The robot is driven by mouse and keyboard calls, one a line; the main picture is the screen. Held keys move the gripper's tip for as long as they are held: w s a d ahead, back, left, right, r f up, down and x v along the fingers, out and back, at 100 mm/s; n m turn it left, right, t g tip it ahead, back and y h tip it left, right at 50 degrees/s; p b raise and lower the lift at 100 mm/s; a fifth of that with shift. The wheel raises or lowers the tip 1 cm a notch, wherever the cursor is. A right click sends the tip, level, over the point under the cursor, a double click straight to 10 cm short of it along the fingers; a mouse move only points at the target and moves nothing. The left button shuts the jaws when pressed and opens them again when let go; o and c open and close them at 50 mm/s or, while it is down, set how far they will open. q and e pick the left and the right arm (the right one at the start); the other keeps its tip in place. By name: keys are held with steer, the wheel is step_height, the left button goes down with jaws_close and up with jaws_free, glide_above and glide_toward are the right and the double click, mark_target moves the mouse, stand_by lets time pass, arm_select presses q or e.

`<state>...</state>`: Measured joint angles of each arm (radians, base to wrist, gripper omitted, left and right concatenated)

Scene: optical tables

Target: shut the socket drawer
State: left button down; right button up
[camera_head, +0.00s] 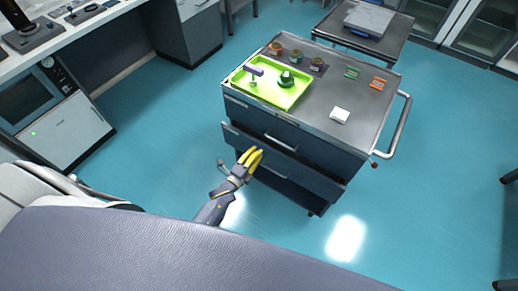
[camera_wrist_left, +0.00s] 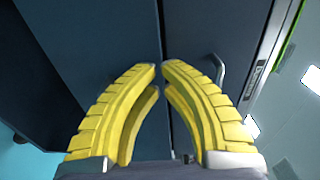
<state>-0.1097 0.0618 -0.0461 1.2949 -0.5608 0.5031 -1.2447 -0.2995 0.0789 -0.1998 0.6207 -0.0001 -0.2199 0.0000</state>
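A handle (camera_wrist_left: 219,70) shows right of the fingers. Whether the fingers touch the drawer is unclear. My right gripper is not in view.
On the cart top are a green tray (camera_head: 248,92) with items, several small jars (camera_head: 297,61), a white block (camera_head: 340,115), and green and orange racks (camera_head: 378,83). A push rail (camera_head: 402,122) is on the right. A workbench (camera_head: 70,35) stands left. Open blue floor lies in front.

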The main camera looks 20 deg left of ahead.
arm_select(q)
steer(key=v, duration=1)
steer(key=shift+s, duration=0.2)
steer(key=c, duration=1.8)
jaws_free()
steer(key=shift+s+a, duration=0.2)
steer(key=shift+a, duration=0.05)
steer(key=shift+c, duration=0.2)
steer(key=shift+o, duration=1)
steer(key=shift+a, duration=0.25)
steer(key=shift+o, duration=0.7)
steer(key=shift+a+m+h, duration=0.15)
steer(key=shift+m+h, duration=0.35)
steer(key=shift+m, duration=0.1)
steer(key=m+g+h, duration=0.3)
steer(key=g+h, duration=0.1)
steer(key=g, duration=0.1)
glide_toward(272, 170)
steer(key=x, duration=1)
steer(key=shift+w+f, duration=0.1)
steer(key=shift+f, duration=0.2)
steer(key=shift+c, duration=0.2)
